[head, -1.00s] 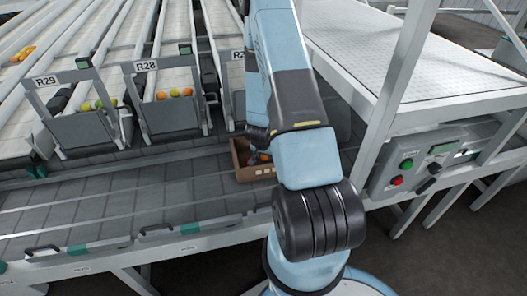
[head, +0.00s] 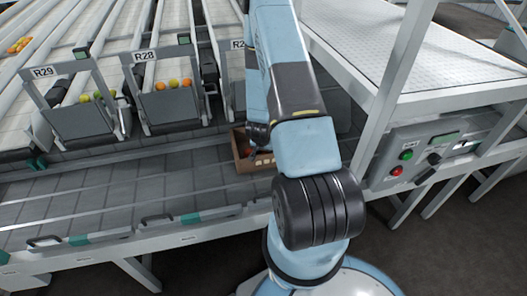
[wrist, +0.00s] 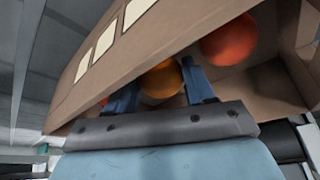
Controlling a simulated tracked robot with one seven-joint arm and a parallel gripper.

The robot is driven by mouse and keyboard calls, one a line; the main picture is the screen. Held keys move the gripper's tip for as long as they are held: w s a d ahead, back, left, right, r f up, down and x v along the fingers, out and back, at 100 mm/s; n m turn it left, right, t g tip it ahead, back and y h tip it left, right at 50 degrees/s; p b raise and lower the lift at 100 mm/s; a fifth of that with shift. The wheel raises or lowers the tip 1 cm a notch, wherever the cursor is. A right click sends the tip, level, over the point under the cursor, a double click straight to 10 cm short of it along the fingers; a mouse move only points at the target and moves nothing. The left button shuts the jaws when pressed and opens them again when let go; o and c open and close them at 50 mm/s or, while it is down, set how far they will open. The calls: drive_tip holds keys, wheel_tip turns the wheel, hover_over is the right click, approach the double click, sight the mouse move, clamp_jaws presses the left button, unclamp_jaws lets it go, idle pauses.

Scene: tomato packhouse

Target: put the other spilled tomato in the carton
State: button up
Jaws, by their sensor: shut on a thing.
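The carton (head: 243,165) is a brown open box on the grey conveyor, partly hidden by my arm in the head view. Its wall (wrist: 98,68) with pale label patches fills much of the wrist view. My gripper (wrist: 162,82) has its two blue fingers at the carton's opening, shut on an orange tomato (wrist: 160,80). A red tomato (wrist: 229,40) lies inside the carton, to the right of the fingers. A sliver of another red thing (wrist: 104,100) shows by the left finger. In the head view the fingers are small and mostly hidden behind my arm.
Chutes marked R29 (head: 80,122) and R28 (head: 170,108) hold several coloured tomatoes behind the conveyor. A control box (head: 425,150) and a white frame post (head: 400,75) stand close to the right of my arm. The conveyor left of the carton is clear.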

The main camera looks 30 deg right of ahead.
drive_tip(key=shift+f, duration=0.2)
idle(0.3)
drive_tip(key=o, duration=0.8)
drive_tip(key=shift+c, duration=0.4)
drive_tip(key=shift+c, duration=1.1)
drive_tip(key=shift+s, duration=0.1)
drive_tip(key=shift+r, duration=3.5)
